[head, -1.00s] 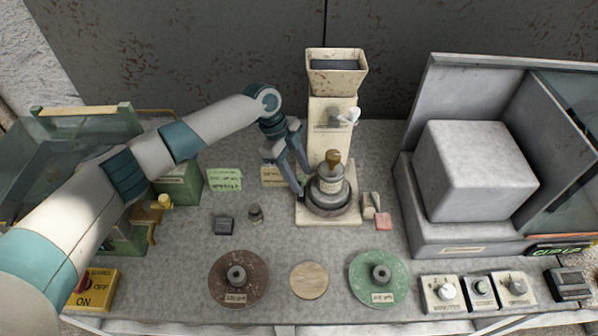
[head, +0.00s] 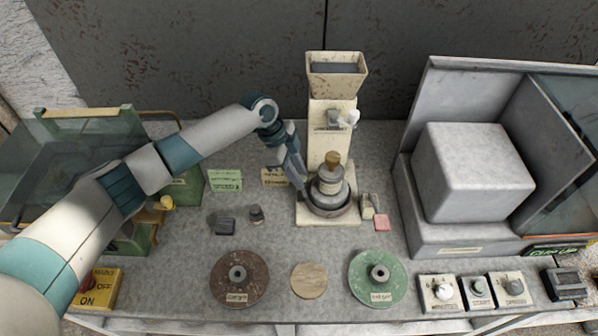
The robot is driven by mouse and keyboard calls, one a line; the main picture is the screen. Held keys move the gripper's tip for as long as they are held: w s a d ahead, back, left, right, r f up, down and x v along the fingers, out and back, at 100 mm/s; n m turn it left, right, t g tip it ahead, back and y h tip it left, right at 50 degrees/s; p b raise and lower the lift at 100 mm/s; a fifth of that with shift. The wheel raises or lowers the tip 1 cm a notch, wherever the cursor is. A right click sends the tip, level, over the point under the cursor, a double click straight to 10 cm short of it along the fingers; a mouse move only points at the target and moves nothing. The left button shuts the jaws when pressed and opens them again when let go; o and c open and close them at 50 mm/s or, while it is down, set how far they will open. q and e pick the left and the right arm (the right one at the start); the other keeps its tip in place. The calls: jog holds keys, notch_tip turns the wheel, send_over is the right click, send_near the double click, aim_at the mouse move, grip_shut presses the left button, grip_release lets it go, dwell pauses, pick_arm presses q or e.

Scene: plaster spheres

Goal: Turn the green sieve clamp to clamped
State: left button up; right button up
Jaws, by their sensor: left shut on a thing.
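The cream mill (head: 331,140) stands at the back middle, with a grey round pot (head: 328,188) with a brown knob on its base. My left gripper (head: 303,192) reaches down to the left side of this pot. Its fingers are close together and shut on a small part there, which I take to be the green sieve clamp; the fingers hide it, so its angle cannot be told. A cream clamp-like piece (head: 368,206) with a red tag (head: 381,223) sits on the right side of the pot. My right gripper is not in view.
A brown disc (head: 239,292), a wooden disc (head: 309,281) and a green disc (head: 364,293) lie along the front. Small dark weights (head: 225,226) lie left of the mill. A grey cabinet (head: 430,235) with a block stands right; a green glass-sided case (head: 70,125) stands left.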

pick_arm(q)
jog(key=n+t+p, duration=0.1)
jog(key=n, duration=0.1)
jog(key=shift+s+r+n, duration=0.1)
jog(key=shift+r+n, duration=0.05)
jog(key=shift+n, duration=0.25)
jog(key=n+t, duration=0.1)
jog(key=n, duration=0.1)
jog(key=shift+n+p, duration=0.4)
jog(key=n+t, duration=0.1)
jog(key=n, duration=0.1)
jog(key=n+t+y, duration=0.1)
jog(key=n, duration=0.2)
jog(key=shift+s+d, duration=0.15)
jog(key=shift+d, duration=0.05)
jog(key=shift+n+t+y, duration=0.5)
jog(key=shift+n+y, duration=0.4)
jog(key=shift+n, duration=1.5)
jog(key=o, duration=1)
jog(key=shift+o, duration=0.2)
jog(key=shift+s, duration=0.1)
